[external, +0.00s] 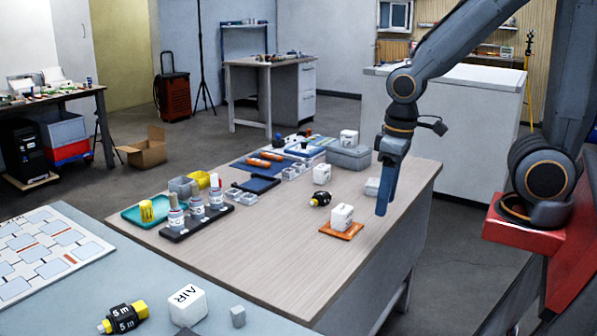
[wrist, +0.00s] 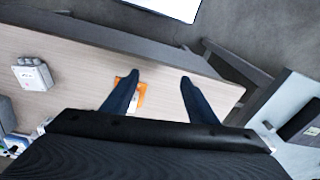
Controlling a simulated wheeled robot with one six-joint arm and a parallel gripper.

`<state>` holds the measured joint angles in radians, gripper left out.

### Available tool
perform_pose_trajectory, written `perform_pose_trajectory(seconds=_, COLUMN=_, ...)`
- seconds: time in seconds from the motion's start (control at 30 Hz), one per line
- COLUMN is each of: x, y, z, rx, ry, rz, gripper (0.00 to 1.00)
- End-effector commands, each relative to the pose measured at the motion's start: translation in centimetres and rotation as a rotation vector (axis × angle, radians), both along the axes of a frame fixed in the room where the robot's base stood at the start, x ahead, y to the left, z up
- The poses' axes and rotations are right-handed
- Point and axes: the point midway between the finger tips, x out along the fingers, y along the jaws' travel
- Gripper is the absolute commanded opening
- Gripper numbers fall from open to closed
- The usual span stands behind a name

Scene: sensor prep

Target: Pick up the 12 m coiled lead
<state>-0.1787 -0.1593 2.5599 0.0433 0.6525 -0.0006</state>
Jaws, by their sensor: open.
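A small black coiled lead with a yellow end (external: 320,199) lies on the wooden table, left of my gripper; its label is too small to read. A larger black and yellow coiled lead marked "5 m" (external: 122,318) lies on the near grey table. My gripper (external: 382,208) hangs pointing down by the right side of the wooden table. In the wrist view my gripper (wrist: 158,78) has its fingers spread, with nothing held between them. No coiled lead can be made out in the wrist view.
A white block (external: 342,217) stands on an orange pad (external: 353,234); the pad (wrist: 142,97) shows partly behind a finger. A white cube (external: 321,174) stands behind the small lead. A black rack (external: 172,235) holds bottles at left. The table's front is clear.

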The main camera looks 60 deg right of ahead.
Motion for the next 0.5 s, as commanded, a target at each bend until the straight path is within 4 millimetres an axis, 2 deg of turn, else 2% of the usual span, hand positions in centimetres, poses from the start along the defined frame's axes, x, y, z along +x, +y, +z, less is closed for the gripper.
perform_pose_trajectory(seconds=0.03, x=-0.3, y=-0.4, z=1.8, rx=-0.002, ry=-0.002, rz=-0.010, gripper=0.53)
perform_pose_trajectory(seconds=0.5, x=0.2, y=-3.6, z=9.8, rx=-0.004, ry=-0.049, rz=-0.132, gripper=0.53)
